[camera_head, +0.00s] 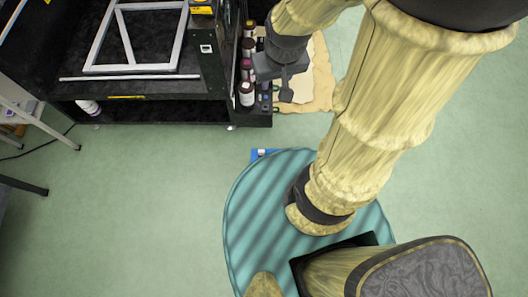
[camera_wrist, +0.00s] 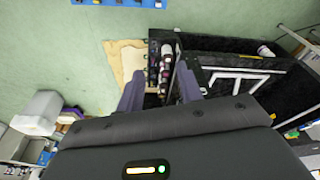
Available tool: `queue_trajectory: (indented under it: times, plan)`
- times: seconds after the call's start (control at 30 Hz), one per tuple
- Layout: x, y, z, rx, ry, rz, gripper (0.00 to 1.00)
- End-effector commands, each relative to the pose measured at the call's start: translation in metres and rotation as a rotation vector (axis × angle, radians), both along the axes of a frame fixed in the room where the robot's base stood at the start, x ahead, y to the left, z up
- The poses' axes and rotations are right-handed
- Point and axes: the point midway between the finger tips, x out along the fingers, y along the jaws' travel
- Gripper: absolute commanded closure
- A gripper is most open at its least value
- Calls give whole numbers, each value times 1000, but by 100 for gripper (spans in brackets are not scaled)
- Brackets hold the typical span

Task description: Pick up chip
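I cannot make out anything that is clearly a chip in either view; it may be too small or hidden. My gripper (camera_head: 284,82) is over the right end of the black cart, beside a row of ink bottles (camera_head: 247,72). In the wrist view, the two fingers of my gripper (camera_wrist: 158,86) stand wide apart with nothing held between them. The bottles (camera_wrist: 166,65) show beyond and between the fingertips, in a narrow dark side shelf.
The black cart (camera_head: 140,104) carries a white frame (camera_head: 135,68). A tan sheet (camera_head: 318,80) lies right of the shelf. A blue object (camera_head: 258,153) shows at my base's edge. A grey bin (camera_wrist: 38,113) stands left in the wrist view. Green floor (camera_head: 130,190) is largely open.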

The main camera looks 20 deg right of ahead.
Motion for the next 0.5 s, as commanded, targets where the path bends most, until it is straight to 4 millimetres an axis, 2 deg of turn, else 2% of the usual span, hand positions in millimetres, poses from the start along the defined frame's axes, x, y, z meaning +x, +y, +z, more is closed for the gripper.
queue_trajectory:
  times: [0.13, 0.23, 0.27, 0.37, 0.5]
  plan:
    - [0, 0, 0, 0, 0, 0, 62]
    - [1, 0, -3, 0, 1, -1, 42]
    - [1, 0, -6, 0, 2, -2, 42]
    - [6, 0, -21, 3, 7, -9, 42]
    - [18, 0, -61, 7, 23, -26, 42]
